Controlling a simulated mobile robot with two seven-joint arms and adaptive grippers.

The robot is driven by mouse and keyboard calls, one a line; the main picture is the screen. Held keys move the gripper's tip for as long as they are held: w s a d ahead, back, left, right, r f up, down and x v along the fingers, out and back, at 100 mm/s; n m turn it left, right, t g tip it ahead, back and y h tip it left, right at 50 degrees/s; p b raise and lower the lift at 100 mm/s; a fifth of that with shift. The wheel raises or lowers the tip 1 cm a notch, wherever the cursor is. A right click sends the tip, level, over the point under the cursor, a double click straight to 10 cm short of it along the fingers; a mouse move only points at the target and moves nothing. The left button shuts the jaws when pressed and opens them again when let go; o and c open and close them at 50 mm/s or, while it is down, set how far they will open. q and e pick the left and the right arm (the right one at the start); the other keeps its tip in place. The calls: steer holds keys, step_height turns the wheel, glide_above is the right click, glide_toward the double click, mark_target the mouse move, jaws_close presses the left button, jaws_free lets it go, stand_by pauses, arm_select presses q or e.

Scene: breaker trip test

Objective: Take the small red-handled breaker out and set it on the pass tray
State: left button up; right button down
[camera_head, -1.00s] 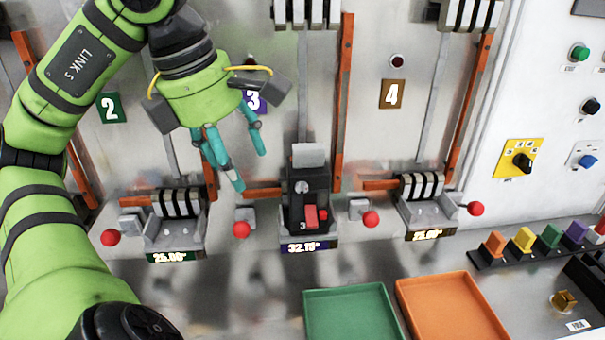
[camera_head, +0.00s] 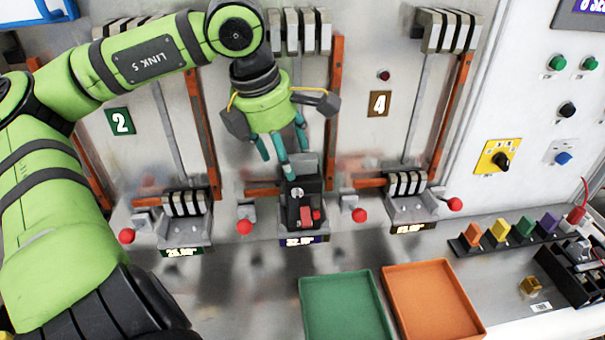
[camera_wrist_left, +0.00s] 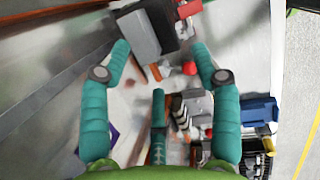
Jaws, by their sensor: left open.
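The black breaker (camera_head: 304,202) with a small red handle (camera_head: 306,214) sits upright in the middle bay, above a lit number display. In the left wrist view the breaker (camera_wrist_left: 145,32) is at the top, beyond the fingertips, with a red part at its right. My left gripper (camera_head: 284,158) is open and empty, its teal fingers pointing down just above the breaker's grey top block. The fingers (camera_wrist_left: 160,55) are spread in the wrist view; I see no contact. A green tray (camera_head: 345,312) and an orange tray (camera_head: 432,306) lie in front; neither shows a visible label.
Red-knobbed levers (camera_head: 244,226) flank the bays. Bays under plates 2 (camera_head: 120,121) and 4 (camera_head: 379,103) hold grey slotted blocks. A row of coloured blocks (camera_head: 500,232) stands at the right. The visible trays are empty.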

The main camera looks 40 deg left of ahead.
mark_target(302, 155)
arm_select(q)
steer(key=shift+w+r, duration=0.15)
steer(key=shift+w, duration=0.3)
steer(key=shift+w+p, duration=0.85)
steer(key=shift+w, duration=0.15)
steer(key=shift+d+p+x, duration=0.2)
steer(key=shift+p+x, duration=0.1)
steer(key=shift+x, duration=0.9)
steer(key=shift+w+a+f, duration=0.1)
steer(key=shift+w+f, duration=0.05)
steer(key=shift+f, duration=0.3)
steer(key=shift+r, duration=0.1)
jaws_close()
